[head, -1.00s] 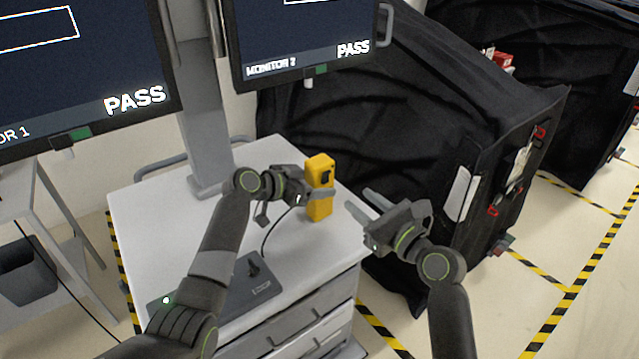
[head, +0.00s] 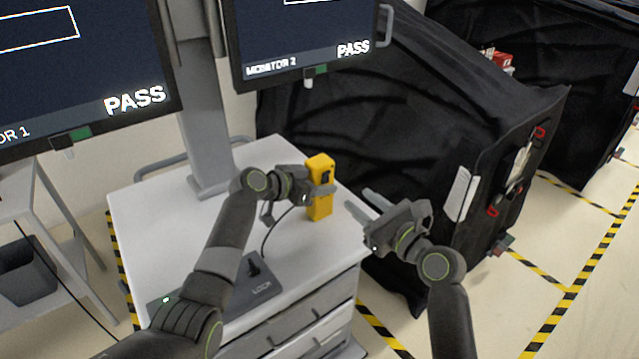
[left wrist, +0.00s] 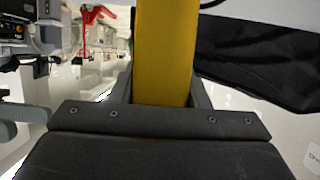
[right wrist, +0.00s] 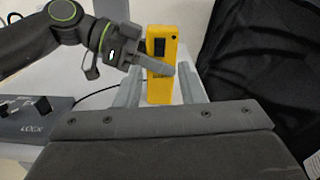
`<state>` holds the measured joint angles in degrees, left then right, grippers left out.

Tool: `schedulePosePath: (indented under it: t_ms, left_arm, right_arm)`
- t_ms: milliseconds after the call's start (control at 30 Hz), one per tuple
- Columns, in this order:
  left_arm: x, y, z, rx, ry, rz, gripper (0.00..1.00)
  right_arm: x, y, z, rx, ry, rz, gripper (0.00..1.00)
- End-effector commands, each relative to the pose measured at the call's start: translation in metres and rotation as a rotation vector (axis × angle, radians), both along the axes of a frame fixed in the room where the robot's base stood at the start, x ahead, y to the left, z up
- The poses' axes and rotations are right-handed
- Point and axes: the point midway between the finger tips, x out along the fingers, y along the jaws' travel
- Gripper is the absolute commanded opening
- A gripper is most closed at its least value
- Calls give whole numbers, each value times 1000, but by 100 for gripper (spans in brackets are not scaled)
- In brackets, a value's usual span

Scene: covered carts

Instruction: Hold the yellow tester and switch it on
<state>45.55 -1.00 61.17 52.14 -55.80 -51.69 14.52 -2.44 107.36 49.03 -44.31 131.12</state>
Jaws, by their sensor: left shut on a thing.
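The yellow tester (head: 319,205) stands upright on the white cart top, with a dark panel near its top. My left gripper (head: 322,191) is shut on the tester around its middle. In the left wrist view the yellow body (left wrist: 166,50) runs between the fingers. My right gripper (head: 358,203) is open and empty, to the right of the tester and apart from it. The right wrist view shows the tester's front face (right wrist: 160,80), partly covered by a left finger, beyond my open right fingers.
A grey control box (head: 262,283) marked LOCK, with a black knob, sits at the cart's front. The white cart top (head: 150,225) is clear at left. Monitors (head: 300,40) hang above. A black-covered cart (head: 400,130) stands close on the right.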

Motion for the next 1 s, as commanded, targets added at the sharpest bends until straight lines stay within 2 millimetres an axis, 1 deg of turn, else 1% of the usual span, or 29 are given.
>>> schedulePosePath:
  t_ms: [33, 200, 267, 433, 567, 1000]
  left_arm:
    - [0, 0, 0, 0, 0, 0, 13]
    - [0, 0, 0, 1, 1, 0, 13]
    - [0, 0, 0, 1, 0, 1, 13]
    - [0, 0, 0, 1, 0, 1, 13]
    - [0, 0, 0, 1, 1, 0, 13]
    - [0, 0, 0, 1, 1, 0, 13]
  right_arm:
    - [0, 0, 0, -1, 1, 1, 28]
    - [-8, -5, 3, -12, 49, 12, 6]
    - [-14, -8, 4, -18, 86, 16, 0]
    - [-29, -18, 4, -32, 192, 5, 0]
    - [-35, -24, 4, -35, 244, -9, 0]
    - [-35, -24, 3, -33, 259, -14, 0]
